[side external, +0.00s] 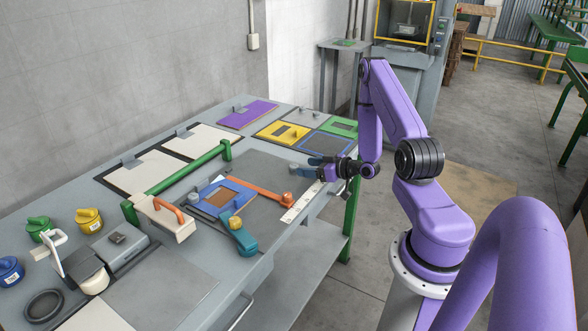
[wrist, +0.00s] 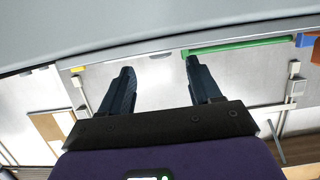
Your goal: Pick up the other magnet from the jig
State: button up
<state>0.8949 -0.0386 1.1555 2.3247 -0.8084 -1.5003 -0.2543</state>
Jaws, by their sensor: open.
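The jig (side external: 241,188) looks like a blue frame around a brown plate, lying on the grey mat in the side view. An orange bar runs from it to an orange knob (side external: 287,198) at its right. A small pale knob (side external: 193,198) sits by its left corner. I cannot tell which of these parts is a magnet. My gripper (side external: 303,166) is open and empty, above the bench behind and right of the jig. In the wrist view my two dark fingers (wrist: 159,75) are spread with nothing between them.
A teal tool (side external: 243,241) lies in front of the jig. A green rail (side external: 180,177) runs behind it, and it also shows in the wrist view (wrist: 235,45). A white box with an orange handle (side external: 165,220) stands left. Yellow (side external: 282,133) and purple (side external: 248,114) panels lie at the back.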

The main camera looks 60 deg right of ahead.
aim_at(295, 166)
jog(key=x, duration=0.4)
jog(key=shift+w, duration=0.1)
jog(key=c, duration=1.1)
jog(key=shift+r, duration=0.1)
